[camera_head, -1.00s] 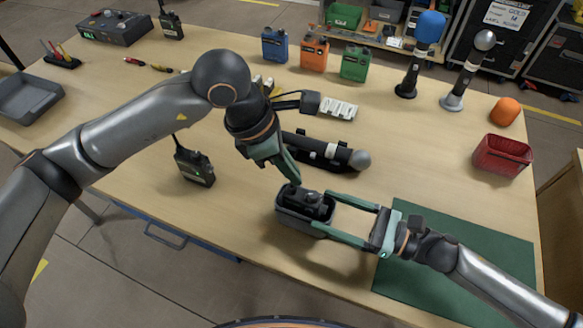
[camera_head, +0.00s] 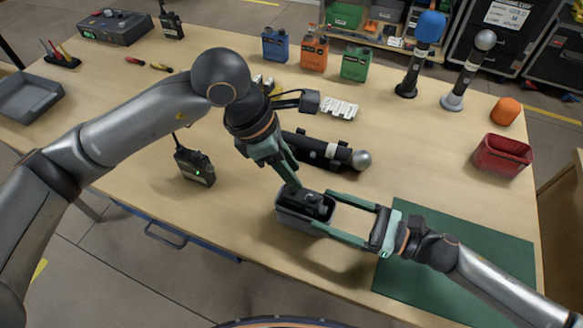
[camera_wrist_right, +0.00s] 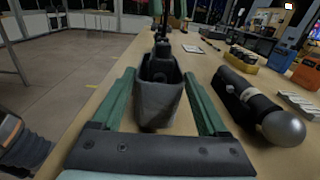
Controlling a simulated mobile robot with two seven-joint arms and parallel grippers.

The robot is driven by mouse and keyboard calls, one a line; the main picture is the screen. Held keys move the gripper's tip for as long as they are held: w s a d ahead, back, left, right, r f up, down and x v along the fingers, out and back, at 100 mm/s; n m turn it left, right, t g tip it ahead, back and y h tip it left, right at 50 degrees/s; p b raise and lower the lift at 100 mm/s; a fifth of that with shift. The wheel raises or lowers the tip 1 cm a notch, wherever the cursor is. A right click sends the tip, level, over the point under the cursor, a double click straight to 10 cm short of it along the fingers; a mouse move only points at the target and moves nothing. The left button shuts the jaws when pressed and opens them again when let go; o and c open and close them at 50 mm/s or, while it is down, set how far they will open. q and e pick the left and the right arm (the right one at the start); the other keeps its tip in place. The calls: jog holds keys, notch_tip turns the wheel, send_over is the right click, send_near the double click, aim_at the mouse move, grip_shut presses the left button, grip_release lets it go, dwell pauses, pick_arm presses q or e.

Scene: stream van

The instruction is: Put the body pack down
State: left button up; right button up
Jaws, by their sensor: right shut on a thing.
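A small black device (camera_head: 313,204), whose kind I cannot make out for certain, sits in an open dark grey container (camera_head: 293,222). In the right wrist view the device (camera_wrist_right: 160,68) stands up from the container (camera_wrist_right: 158,105). My right gripper (camera_head: 325,212) is shut on the container, one finger along each side. My left gripper (camera_head: 294,183) points down at the device from above; its tips are at or very near it, and their gap is unclear. A black body pack (camera_head: 195,167) with antenna and green light stands on the table at left.
A black microphone with a silver head (camera_head: 325,150) lies just behind the container. A green mat (camera_head: 460,260) lies under my right arm. A red bin (camera_head: 502,156), an orange foam ball (camera_head: 503,111) and two standing microphones are at right. Bare table lies between the body pack and the container.

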jog(key=o, duration=1.3)
jog(key=shift+c, duration=0.2)
pick_arm(q)
jog(key=w+v, duration=0.1)
jog(key=v, duration=1)
jog(key=shift+s+r, duration=0.3)
jog(key=shift+s, duration=0.2)
jog(key=shift+a, duration=0.1)
